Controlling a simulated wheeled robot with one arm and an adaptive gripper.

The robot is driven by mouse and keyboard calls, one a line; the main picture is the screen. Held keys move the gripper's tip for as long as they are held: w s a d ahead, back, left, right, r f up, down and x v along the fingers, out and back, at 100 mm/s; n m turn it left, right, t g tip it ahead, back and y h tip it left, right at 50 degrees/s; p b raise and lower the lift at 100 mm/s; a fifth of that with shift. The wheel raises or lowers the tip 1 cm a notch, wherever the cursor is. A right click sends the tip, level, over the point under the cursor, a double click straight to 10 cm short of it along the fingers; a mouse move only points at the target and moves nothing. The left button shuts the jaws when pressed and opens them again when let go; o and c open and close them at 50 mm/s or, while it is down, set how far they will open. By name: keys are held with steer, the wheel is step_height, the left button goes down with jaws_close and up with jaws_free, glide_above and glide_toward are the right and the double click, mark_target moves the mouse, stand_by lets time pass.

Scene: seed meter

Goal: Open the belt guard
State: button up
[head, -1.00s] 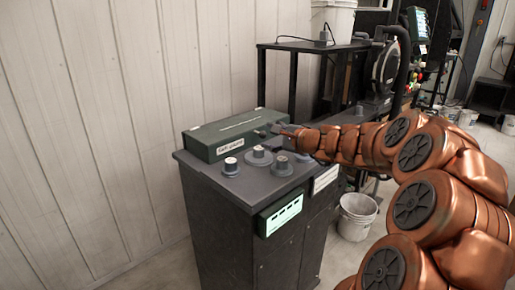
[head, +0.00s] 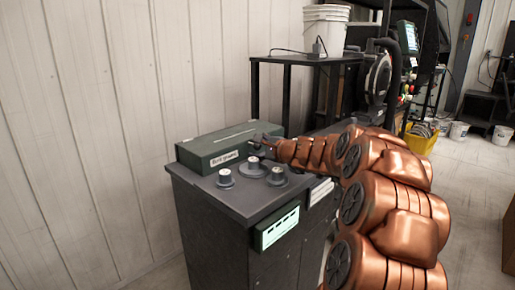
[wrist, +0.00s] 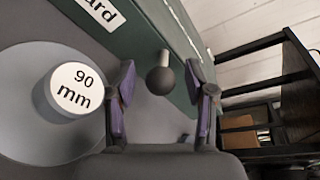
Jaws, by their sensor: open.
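The belt guard is a long dark green box (head: 215,146) lying on top of the dark cabinet, with a white label on its front face. In the wrist view its green side (wrist: 180,50) runs diagonally across the top, with part of the label showing. A dark round knob (wrist: 161,80) with a pale stem stands out from that side. My gripper (wrist: 162,88) is open, with one finger on each side of the knob; I cannot tell whether either touches it. In the head view my gripper (head: 262,144) is at the box's right front end.
A black shelf frame (head: 287,95) stands behind, and a pale panel wall (head: 100,120) is at left.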

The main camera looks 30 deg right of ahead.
steer(key=shift+w, duration=0.1)
steer(key=shift+c, duration=0.4)
jaws_close()
